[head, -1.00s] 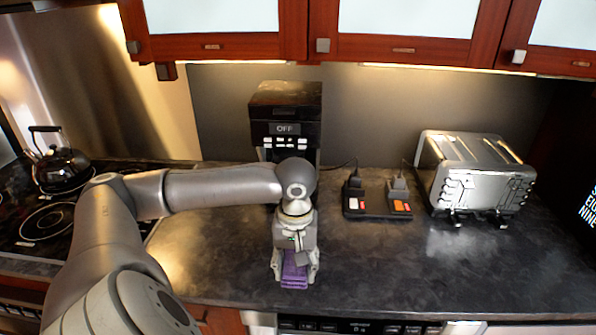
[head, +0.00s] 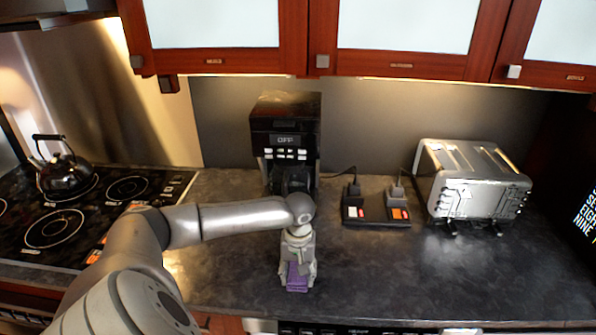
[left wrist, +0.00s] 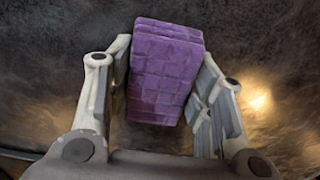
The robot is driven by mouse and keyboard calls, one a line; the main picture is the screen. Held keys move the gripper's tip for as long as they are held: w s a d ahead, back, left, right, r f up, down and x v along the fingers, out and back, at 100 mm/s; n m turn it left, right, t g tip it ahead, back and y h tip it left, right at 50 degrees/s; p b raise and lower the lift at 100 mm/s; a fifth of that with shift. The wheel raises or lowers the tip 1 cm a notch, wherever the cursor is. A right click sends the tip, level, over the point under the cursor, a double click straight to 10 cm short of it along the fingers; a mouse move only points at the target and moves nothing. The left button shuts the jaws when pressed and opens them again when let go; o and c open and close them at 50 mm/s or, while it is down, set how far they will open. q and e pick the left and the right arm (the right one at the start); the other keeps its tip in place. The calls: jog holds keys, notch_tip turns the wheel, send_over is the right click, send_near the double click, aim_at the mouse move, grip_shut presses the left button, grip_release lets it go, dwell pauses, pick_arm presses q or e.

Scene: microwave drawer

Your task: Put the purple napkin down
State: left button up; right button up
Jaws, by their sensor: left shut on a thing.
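The purple napkin (head: 297,277) is a folded, layered block held between the fingers of my left gripper (head: 297,272). In the left wrist view the napkin (left wrist: 166,72) fills the space between the two grey fingers of the gripper (left wrist: 163,85), which is shut on it. In the head view it is low over or on the dark countertop (head: 380,275), near the front edge; I cannot tell whether it touches the surface. My right gripper is not in view.
A black coffee machine (head: 286,135) stands behind the gripper. A black charger base (head: 376,209) and a silver toaster (head: 470,185) are to the right. A kettle (head: 65,175) sits on the stovetop (head: 60,228) at left. The counter at front right is clear.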

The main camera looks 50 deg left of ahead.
pick_arm(q)
jog(key=shift+f, duration=0.25)
jog(key=shift+s+d+f, duration=0.15)
jog(key=shift+s+f, duration=0.05)
jog(key=shift+f, duration=0.05)
jog(key=o, duration=0.8)
jog(key=shift+o, duration=1.2)
jog(key=shift+f, duration=0.25)
jog(key=r+b, duration=0.1)
jog(key=r, duration=0.5)
jog(key=r+b, duration=0.1)
jog(key=r, duration=0.6)
jog(key=shift+w+r+b, duration=0.2)
jog(key=shift+r+b, duration=0.05)
jog(key=shift+b, duration=0.1)
